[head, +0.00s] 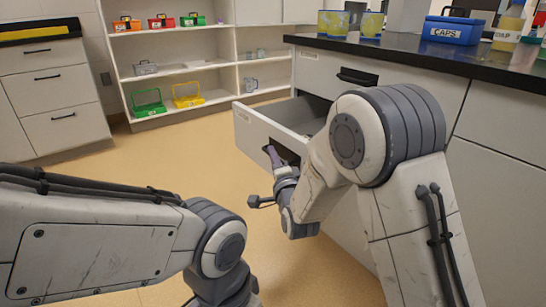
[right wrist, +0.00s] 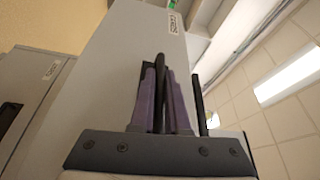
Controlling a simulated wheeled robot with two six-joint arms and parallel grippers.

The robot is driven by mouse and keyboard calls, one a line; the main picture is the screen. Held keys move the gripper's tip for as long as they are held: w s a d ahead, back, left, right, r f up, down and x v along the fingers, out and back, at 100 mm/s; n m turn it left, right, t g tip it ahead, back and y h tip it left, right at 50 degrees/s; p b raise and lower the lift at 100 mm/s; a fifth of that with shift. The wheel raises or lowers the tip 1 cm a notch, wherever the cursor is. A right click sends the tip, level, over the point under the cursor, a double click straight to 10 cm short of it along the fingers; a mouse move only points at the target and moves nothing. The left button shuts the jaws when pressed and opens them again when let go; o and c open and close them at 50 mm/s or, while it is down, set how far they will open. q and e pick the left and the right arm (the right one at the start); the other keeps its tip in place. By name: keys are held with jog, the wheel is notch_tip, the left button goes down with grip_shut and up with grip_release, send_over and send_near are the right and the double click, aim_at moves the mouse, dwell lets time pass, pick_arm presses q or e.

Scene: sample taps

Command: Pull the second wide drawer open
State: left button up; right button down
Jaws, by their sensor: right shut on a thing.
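The second wide drawer (head: 250,132) stands pulled out of the right-hand counter, below a closed top drawer. Its pale front fills the middle of the right wrist view (right wrist: 118,85), with a small label near the top. My right gripper (head: 270,153) is at the drawer front in the head view. In the right wrist view its purple-grey fingers (right wrist: 160,98) are shut on the dark drawer handle (right wrist: 159,70). My right arm hides part of the drawer and its inside. My left arm comes in at lower left, but its gripper is out of view.
The closed top drawer (head: 375,78) has a black handle. The dark countertop (head: 440,63) holds yellow-blue containers (head: 370,25), a blue CAPS box (head: 452,31) and bottles. White shelves (head: 225,70) stand behind. The tan floor left of the open drawer is clear.

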jog(key=shift+s+f, duration=0.1)
jog(key=s+a+b, duration=0.1)
jog(key=s+a, duration=0.5)
jog(key=a, duration=0.2)
jog(key=shift+b, duration=0.4)
jog(key=shift+a, duration=0.1)
jog(key=c, duration=0.9)
grip_release()
